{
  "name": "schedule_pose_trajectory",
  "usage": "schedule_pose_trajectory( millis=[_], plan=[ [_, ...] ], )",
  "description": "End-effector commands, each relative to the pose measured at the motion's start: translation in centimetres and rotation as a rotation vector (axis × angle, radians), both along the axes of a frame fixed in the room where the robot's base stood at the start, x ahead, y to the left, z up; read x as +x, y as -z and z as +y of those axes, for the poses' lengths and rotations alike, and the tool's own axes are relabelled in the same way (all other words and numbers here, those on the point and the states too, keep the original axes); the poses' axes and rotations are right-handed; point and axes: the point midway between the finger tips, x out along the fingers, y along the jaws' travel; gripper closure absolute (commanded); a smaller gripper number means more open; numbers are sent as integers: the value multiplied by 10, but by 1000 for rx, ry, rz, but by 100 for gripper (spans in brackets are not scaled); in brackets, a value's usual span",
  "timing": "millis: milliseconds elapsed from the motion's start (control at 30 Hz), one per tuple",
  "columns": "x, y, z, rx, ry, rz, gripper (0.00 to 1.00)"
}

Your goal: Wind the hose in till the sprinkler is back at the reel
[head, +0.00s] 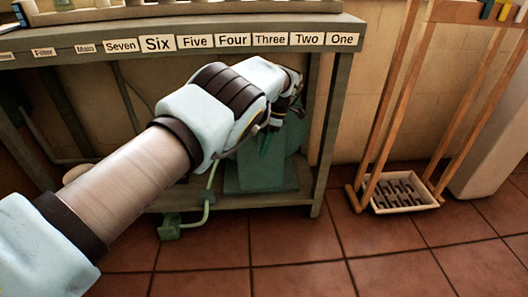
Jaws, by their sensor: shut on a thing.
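The green hose reel (262,176) stands on the low shelf under the bench, partly hidden behind my arm. My gripper (277,119) is at the reel's upper part and shut on what appears to be its crank handle; the held part is mostly hidden. A light green hose-like tube (207,200) comes down at the reel's left and bends toward a small green block (170,229) at the shelf's front edge. The block may be the sprinkler; I cannot tell for sure.
The bench (180,52) has a front edge with labels from One to Seven, Main and Filter, just above my gripper. A bench leg (332,120) stands right of the reel. A wooden rack (398,95) with a slotted tray (398,193) stands further right. The tiled floor in front is clear.

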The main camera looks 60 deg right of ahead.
Motion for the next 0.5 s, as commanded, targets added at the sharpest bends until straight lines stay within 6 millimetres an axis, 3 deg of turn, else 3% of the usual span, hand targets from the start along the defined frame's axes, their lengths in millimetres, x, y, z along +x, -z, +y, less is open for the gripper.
schedule_pose_trajectory(
  millis=[500],
  plan=[
    [1,1,0,22,0,-32,100]
  ],
)
